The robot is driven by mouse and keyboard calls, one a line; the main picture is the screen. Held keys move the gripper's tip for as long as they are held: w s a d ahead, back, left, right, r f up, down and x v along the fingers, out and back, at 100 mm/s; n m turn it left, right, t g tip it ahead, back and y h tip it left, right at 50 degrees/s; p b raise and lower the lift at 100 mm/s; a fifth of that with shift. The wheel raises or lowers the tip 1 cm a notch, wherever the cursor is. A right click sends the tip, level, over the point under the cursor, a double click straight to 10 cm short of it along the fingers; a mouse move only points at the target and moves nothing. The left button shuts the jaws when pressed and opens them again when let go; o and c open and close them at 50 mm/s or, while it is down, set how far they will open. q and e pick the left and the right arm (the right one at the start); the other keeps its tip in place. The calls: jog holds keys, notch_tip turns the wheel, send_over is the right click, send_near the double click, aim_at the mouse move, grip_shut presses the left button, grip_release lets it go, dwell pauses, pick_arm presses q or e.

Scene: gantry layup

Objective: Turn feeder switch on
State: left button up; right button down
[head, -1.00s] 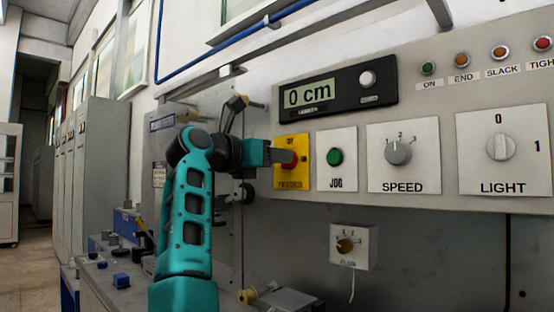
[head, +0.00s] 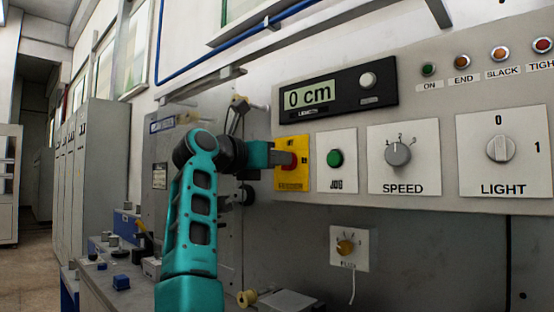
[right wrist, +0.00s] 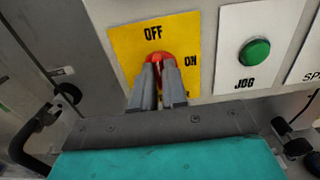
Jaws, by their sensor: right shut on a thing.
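The feeder switch is a red knob (head: 291,160) on a yellow plate (head: 292,181) at the left end of the control panel. In the right wrist view the yellow plate (right wrist: 190,33) reads OFF at the top and ON at the right. My right gripper (head: 284,159) reaches the knob from the left. In the right wrist view its two grey fingers (right wrist: 160,75) are shut on the red knob (right wrist: 156,59), hiding much of it. A light mark on the knob shows between the fingertips. My left gripper is not in view.
Right of the plate are the green JOG button (head: 335,158), the SPEED dial (head: 398,152) and the LIGHT dial (head: 501,149). A 0 cm display (head: 338,88) sits above. A small dial box (head: 349,247) hangs below. Grey cabinets (head: 92,180) stand at the left.

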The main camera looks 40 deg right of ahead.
jog(key=shift+m, duration=0.3)
jog(key=m, duration=0.5)
jog(key=m+p, duration=0.1)
jog(key=m, duration=0.5)
jog(key=m+p, duration=0.1)
jog(key=m, duration=0.5)
jog(key=shift+s+f, duration=0.2)
jog(key=shift+f, duration=0.05)
jog(key=shift+m, duration=0.3)
jog(key=c, duration=1.2)
grip_release()
jog(key=shift+o, duration=0.2)
